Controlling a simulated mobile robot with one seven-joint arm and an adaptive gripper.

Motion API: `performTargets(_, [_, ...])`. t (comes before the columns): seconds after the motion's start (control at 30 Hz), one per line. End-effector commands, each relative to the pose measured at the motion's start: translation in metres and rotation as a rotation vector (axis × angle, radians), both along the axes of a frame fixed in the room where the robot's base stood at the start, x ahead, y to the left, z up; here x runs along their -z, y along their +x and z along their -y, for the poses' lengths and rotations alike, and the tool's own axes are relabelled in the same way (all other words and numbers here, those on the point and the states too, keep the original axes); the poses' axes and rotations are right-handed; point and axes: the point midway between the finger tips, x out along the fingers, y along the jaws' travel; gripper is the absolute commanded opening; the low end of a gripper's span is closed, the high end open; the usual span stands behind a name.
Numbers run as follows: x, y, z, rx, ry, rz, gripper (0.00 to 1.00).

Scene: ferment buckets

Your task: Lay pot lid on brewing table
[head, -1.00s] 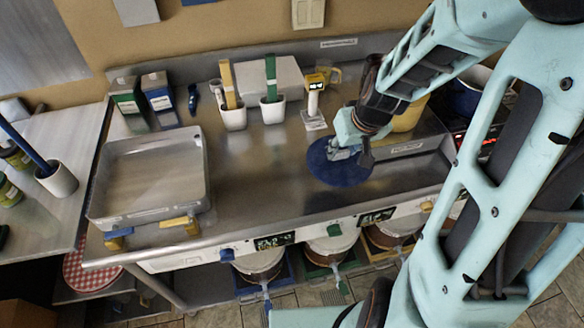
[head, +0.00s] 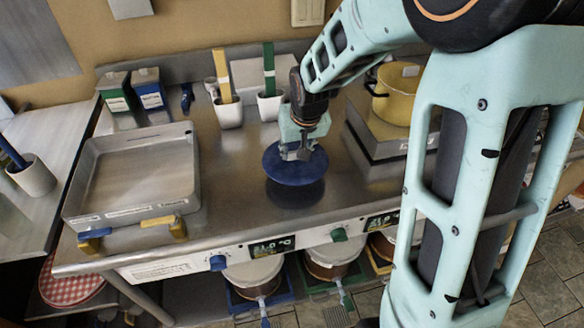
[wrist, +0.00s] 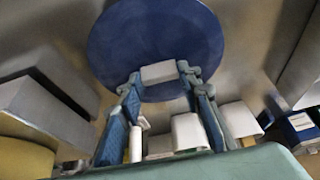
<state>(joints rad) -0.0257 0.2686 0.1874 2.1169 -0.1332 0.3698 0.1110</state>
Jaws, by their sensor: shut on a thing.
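The pot lid is a round blue disc (head: 296,163). My gripper (head: 299,155) is shut on the lid's grey knob from above and holds the lid roughly level over the steel brewing table (head: 235,190). A dark patch, its shadow or reflection, shows on the table just below it, and the lid looks a little above the surface. In the wrist view the lid (wrist: 155,35) fills the top middle, with the knob (wrist: 159,72) between the fingertips. The gap between lid and table is hard to judge.
A steel tray (head: 190,165) stands to the left. White cups with a yellow paddle (head: 224,75) and a green paddle (head: 269,70) stand behind. A yellow pot (head: 396,95) sits on a raised steel block (head: 365,135) to the right. The table's middle front is clear.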

Motion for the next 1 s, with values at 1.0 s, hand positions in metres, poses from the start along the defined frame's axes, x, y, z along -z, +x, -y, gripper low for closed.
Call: performTargets(1.0, [0.047, 0.005, -0.01, 0.001, 0.0, 0.0, 0.4])
